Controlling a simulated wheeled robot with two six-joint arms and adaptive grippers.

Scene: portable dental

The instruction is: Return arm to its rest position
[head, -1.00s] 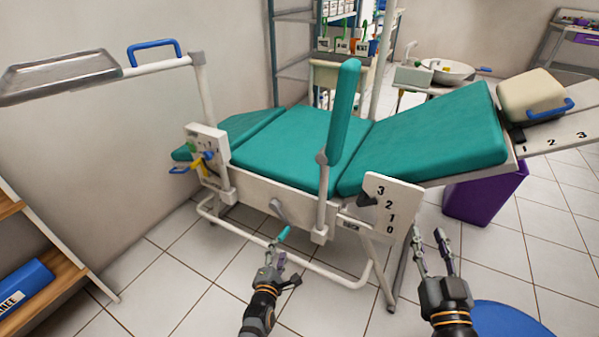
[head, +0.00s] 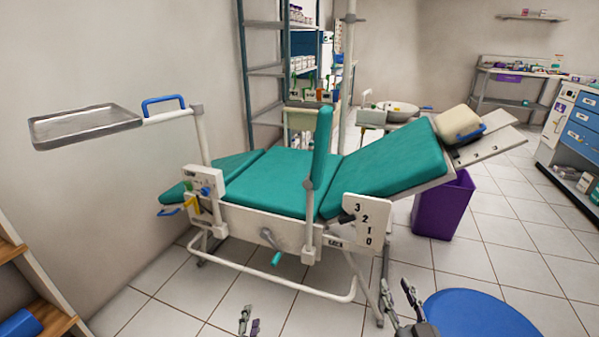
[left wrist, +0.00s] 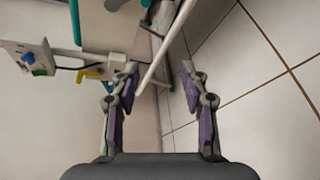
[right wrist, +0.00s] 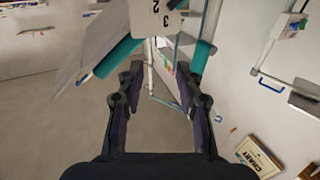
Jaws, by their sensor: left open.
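The treatment chair (head: 280,180) has teal pads and a white frame. Its teal armrest pad (head: 321,147) stands upright on a white post. A grey crank with a teal handle (head: 276,258) hangs on the chair's near side. My left gripper (head: 250,320) is low at the bottom edge of the head view, below and apart from the crank. It is open and empty in the left wrist view (left wrist: 159,70). My right gripper (head: 396,292) is low, beside the blue stool. It is open and empty in the right wrist view (right wrist: 159,70).
A blue round stool (head: 485,315) stands at the lower right. A purple bin (head: 443,208) is under the headrest end. A metal tray (head: 86,127) on a white arm sticks out at the left. A wooden shelf (head: 40,318) is at the lower left. Tiled floor lies between.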

